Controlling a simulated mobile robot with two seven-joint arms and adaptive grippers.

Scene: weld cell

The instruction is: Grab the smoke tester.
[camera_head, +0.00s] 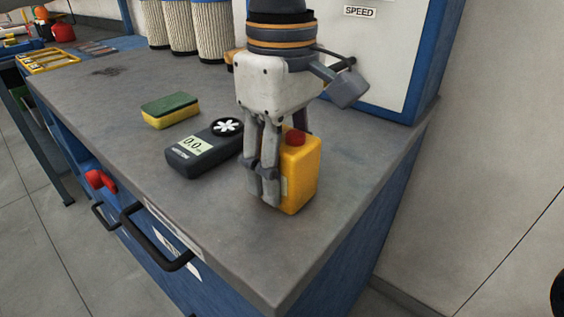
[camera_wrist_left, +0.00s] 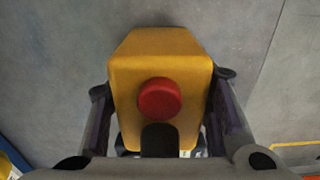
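The smoke tester appears to be the yellow box (camera_head: 301,176) with a red button on top, upright near the right front edge of the workbench. My left gripper (camera_head: 273,190) points straight down over it, with one finger along its left side and the other mostly hidden behind it. In the left wrist view the yellow box (camera_wrist_left: 160,75) sits between the two fingers, which lie very close to its sides. I cannot tell whether they press on it. My right gripper is not in view.
A dark meter (camera_head: 204,145) with a small fan lies just left of my gripper. A green and yellow sponge (camera_head: 170,110) lies beyond it. White ribbed cylinders (camera_head: 213,30) and a blue-framed panel (camera_head: 385,60) stand behind. The bench top (camera_head: 230,235) in front is clear.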

